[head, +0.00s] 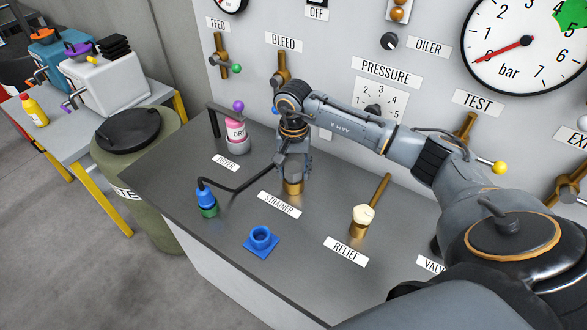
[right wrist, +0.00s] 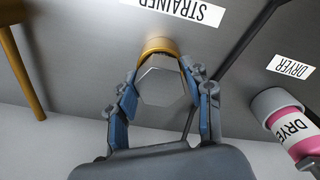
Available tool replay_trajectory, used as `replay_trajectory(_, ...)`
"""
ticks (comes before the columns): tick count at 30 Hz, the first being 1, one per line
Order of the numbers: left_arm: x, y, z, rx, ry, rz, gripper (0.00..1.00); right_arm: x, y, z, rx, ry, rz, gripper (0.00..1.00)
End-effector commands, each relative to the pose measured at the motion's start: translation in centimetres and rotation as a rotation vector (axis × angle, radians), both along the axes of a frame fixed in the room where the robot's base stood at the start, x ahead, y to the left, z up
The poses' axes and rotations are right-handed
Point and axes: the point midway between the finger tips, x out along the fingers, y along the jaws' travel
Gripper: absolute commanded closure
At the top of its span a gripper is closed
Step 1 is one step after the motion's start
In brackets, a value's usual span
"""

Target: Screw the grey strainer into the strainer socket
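The grey strainer (right wrist: 163,82) is a faceted grey piece between the fingers of my right gripper (head: 293,168) in the right wrist view. Its far end meets the brass strainer socket (right wrist: 156,46); how deep it sits in the socket cannot be told. In the head view the brass socket (head: 293,187) stands on the bench behind the STRAINER label (head: 280,204), with my right gripper pointing down right above it. The fingers hide most of the strainer there. The gripper appears shut on the strainer. My left gripper is not in view.
A pink dryer (head: 236,130) stands left of the socket. A blue-green fitting (head: 206,203) with a black pipe and a blue holder (head: 261,241) are in front. The relief valve (head: 362,220) with its brass lever is to the right. The gauge panel rises behind.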

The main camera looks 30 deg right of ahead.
Motion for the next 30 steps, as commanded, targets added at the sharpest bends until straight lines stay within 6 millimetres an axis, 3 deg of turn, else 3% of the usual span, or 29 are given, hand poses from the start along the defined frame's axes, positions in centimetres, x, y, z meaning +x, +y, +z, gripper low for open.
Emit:
replay_trajectory(1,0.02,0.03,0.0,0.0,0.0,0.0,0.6,0.01,0.01,0.02,0.0,0.0,0.0,0.67)
replay_trajectory(5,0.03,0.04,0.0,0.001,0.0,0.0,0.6,0.01,0.01,0.02,0.0,0.0,0.0,0.94)
replay_trajectory(6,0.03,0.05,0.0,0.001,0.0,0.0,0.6,0.01,0.01,0.02,0.0,0.0,0.0,0.6)
replay_trajectory(11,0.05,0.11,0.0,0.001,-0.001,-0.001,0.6,0.0,0.0,0.02,0.0,0.0,0.0,0.9)
replay_trajectory(17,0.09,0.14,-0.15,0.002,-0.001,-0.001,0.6,0.0,-0.03,-0.04,-0.001,0.0,-0.115,0.9)
replay_trajectory(30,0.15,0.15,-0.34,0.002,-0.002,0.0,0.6,-0.03,0.01,-0.1,0.0,0.001,-0.763,0.9)
